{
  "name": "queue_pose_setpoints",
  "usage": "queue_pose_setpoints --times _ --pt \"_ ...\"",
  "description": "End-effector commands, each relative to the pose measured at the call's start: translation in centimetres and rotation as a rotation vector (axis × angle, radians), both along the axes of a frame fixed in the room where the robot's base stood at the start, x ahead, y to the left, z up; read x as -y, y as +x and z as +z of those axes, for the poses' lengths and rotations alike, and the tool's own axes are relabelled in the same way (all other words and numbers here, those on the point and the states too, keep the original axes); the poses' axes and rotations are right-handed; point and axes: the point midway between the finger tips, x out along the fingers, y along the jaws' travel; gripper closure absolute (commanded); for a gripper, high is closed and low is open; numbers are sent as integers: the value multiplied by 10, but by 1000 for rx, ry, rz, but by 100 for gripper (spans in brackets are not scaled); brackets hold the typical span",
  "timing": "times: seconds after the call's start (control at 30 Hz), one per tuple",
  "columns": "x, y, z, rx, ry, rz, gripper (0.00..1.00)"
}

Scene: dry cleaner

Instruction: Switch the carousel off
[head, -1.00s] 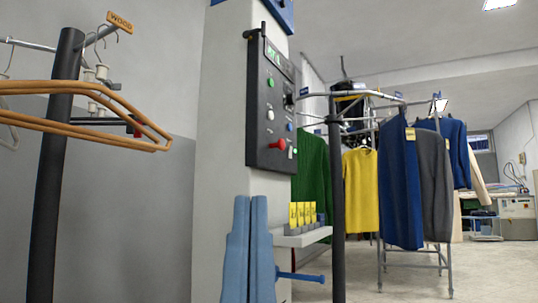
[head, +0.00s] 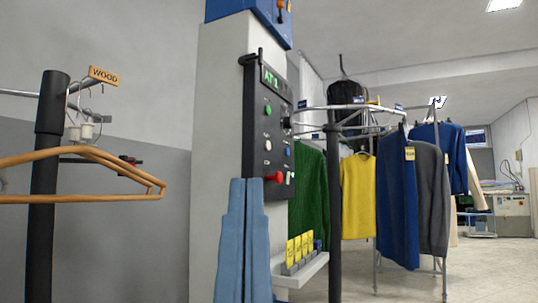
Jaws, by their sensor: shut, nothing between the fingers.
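The dark control panel (head: 256,130) is on the pale pillar. It has a lit green display (head: 270,77) at the top, a green button (head: 267,110), a dark knob (head: 286,123), a blue button (head: 287,152) and a red knob (head: 274,178) low down. My light blue gripper (head: 246,181) points up with its two fingers close together and empty. Its tips are just left of the red knob in the picture and overlap the panel's lower left edge; I see no contact. The carousel's curved rail (head: 350,107) carries hanging garments behind the pillar.
A small shelf (head: 305,274) with yellow tags (head: 299,249) sticks out below the panel. A dark post (head: 335,215) stands right of it. Wooden hangers (head: 75,160) hang at the left from a rack with a dark post (head: 47,210). Open floor lies at the right.

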Motion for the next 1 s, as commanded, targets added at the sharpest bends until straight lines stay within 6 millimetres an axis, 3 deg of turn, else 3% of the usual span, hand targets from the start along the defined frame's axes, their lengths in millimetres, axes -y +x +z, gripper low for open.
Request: queue_pose_setpoints --times 0.03,1.0 --pt "0 0 37 0 1 1 100" --pt "-1 0 372 -1 4 7 100"
